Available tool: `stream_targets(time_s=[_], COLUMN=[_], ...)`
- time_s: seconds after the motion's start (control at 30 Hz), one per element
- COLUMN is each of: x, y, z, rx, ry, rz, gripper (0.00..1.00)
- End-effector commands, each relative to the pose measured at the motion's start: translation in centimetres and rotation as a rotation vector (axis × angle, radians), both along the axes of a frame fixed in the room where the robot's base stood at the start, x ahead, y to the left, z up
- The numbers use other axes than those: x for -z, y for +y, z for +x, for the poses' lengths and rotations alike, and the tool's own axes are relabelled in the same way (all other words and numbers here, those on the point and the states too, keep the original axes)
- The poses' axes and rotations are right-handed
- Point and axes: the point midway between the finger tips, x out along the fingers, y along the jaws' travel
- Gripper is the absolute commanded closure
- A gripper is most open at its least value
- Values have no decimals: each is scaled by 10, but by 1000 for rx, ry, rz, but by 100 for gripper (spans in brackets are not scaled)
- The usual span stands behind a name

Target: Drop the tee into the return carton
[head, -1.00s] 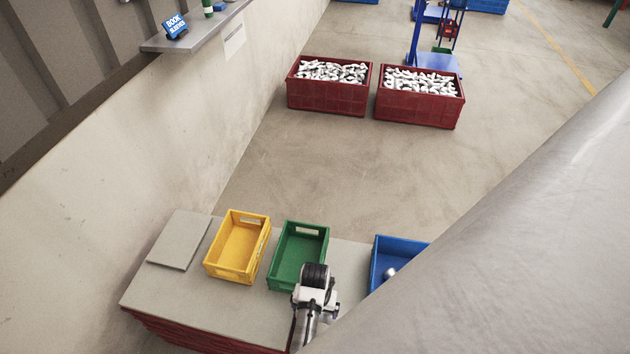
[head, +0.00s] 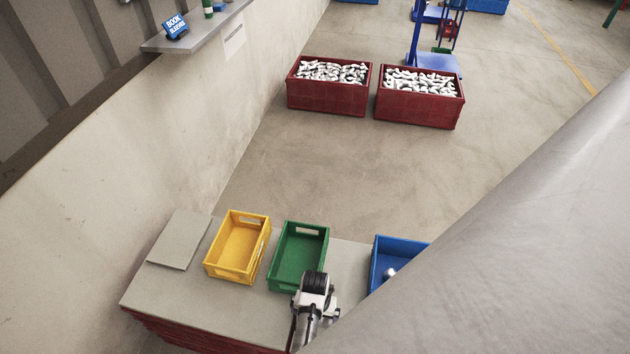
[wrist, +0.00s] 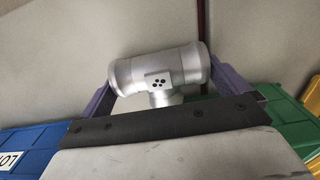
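The tee (wrist: 155,75) is a silver metal pipe fitting with a short branch and a cluster of dark dots on its body. In the wrist view it lies crosswise between the two purple fingers of my gripper (wrist: 160,80), which is shut on its ends. In the head view the wrist end of my arm stands by the near end of the green crate; the fingers and the tee cannot be made out there. I cannot identify a return carton in either view.
A yellow crate (head: 256,262), a green crate (head: 322,255) and a blue crate (head: 376,262) with a silver part (head: 390,272) stand on the table (head: 200,300). A grey plate (head: 180,240) lies at left. Two red crates (head: 328,98) (head: 420,109) of fittings stand on the floor.

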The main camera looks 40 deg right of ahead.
Motion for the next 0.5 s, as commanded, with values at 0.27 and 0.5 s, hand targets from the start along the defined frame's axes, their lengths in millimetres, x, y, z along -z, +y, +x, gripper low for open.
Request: stream_targets(time_s=[0.27, 0.5], x=[-31, -83], y=[0, -1], z=[1, 1], rx=[-1, -2], ry=[-2, -2], rz=[-2, -4], gripper=[0, 0])
